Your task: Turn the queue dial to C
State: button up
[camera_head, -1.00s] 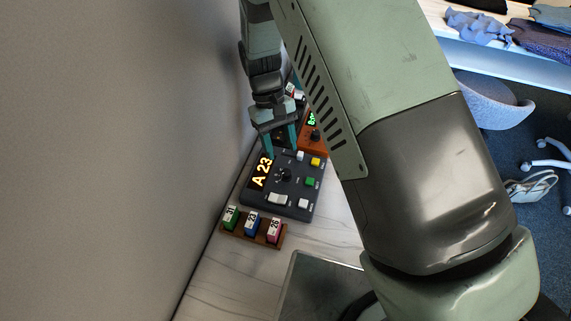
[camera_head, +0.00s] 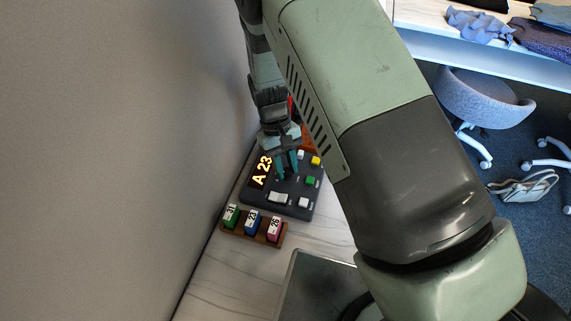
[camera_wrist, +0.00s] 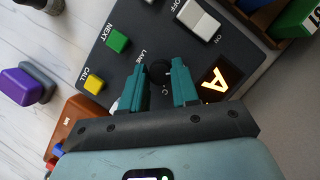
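The dark queue panel (camera_head: 294,208) lies on the counter, with a lit display (camera_head: 261,171) reading "A 23". In the wrist view the display (camera_wrist: 218,82) shows the letter A. The black round dial (camera_wrist: 159,73) sits beside the "LANE" label, and a "C" mark shows near it. My gripper (camera_head: 287,172) is over the panel at the dial. In the wrist view my gripper (camera_wrist: 160,78) has its two teal fingers apart, one on each side of the dial. I cannot tell whether they touch it. The dial's pointer is not clear.
The panel also has a green button (camera_wrist: 117,41), a yellow button (camera_wrist: 94,86) and a white rocker switch (camera_wrist: 198,19). A wooden rack (camera_head: 240,231) with numbered green, blue and pink blocks stands in front. An orange device (camera_head: 308,141) sits behind. A wall bounds the left.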

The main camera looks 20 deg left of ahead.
grip_shut()
jog(key=m+y, duration=0.1)
jog(key=m, duration=0.3)
jog(key=shift+w+d+g, duration=0.1)
jog(key=shift+g, duration=0.3)
jog(key=m+y, duration=0.2)
jog(key=m, duration=0.2)
jog(key=shift+d, duration=0.1)
jog(key=m+y, duration=0.1)
jog(key=m, duration=0.4)
jog(key=shift+d+y, duration=0.1)
jog(key=shift+y, duration=0.3)
jog(key=shift+d+m+t+y, duration=0.1)
jog(key=shift+m+t+y, duration=0.45)
jog(key=shift+m, duration=1.65)
